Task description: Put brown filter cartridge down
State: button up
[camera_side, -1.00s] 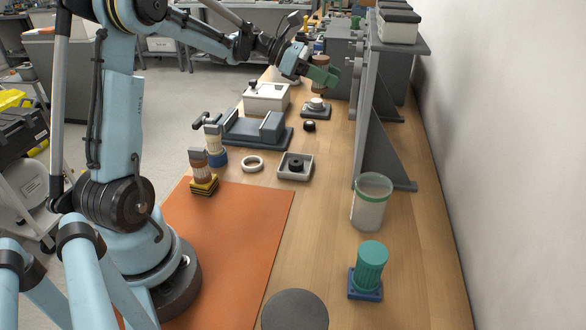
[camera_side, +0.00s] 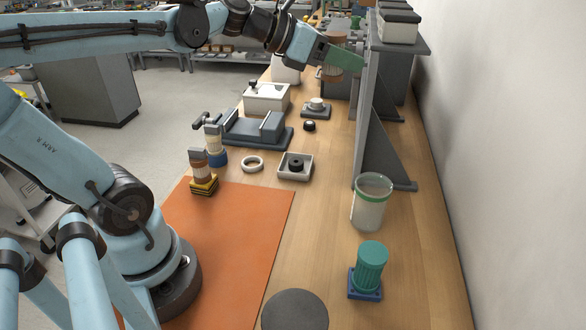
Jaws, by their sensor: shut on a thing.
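My gripper (camera_side: 346,58), with green fingers, is at the back near the upright grey panel. It is shut on a brown filter cartridge (camera_side: 333,74), whose brown ends show above and below the fingers. The cartridge looks upright and held above the bench; its middle is hidden by the fingers. Whether it touches the fixture behind it cannot be told.
The grey panel (camera_side: 363,130) with triangular braces stands close to my gripper. A grey cradle (camera_side: 255,130), white box (camera_side: 266,98), square tray (camera_side: 295,174) and white ring (camera_side: 252,164) lie on the bench. A clear jar (camera_side: 371,205) and teal cartridge (camera_side: 370,267) stand nearer. The orange mat (camera_side: 228,240) is mostly clear.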

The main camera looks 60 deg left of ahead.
jog(key=shift+s+d+r+n+y, duration=0.15)
jog(key=shift+s+d, duration=0.35)
jog(key=shift+d, duration=0.05)
jog(key=shift+s+d+r+n+y, duration=0.15)
jog(key=shift+s+d, duration=0.3)
jog(key=shift+d, duration=0.05)
jog(key=w+a+r+m+h, duration=0.1)
jog(key=w+r, duration=0.1)
jog(key=w+a+r+m+h, duration=0.1)
jog(key=w+r, duration=0.2)
jog(key=w+a+r+g+h, duration=0.1)
jog(key=w+a+r, duration=0.1)
jog(key=r, duration=0.1)
jog(key=shift+w+r+m, duration=0.1)
jog(key=shift+w+m, duration=0.05)
jog(key=shift+m, duration=0.25)
jog(key=w+a+f+m+g+h, duration=0.1)
jog(key=w+a+m+g+h, duration=0.15)
jog(key=a, duration=0.25)
jog(key=w+a+f+m+g+h, duration=0.1)
jog(key=w+a+f+m+h, duration=0.15)
jog(key=a, duration=0.35)
notch_tip(320, 180, down, 24)
jog(key=shift+w+a+r+g+y, duration=0.15)
jog(key=shift+w+a+g+y, duration=0.1)
jog(key=shift+g+y, duration=0.15)
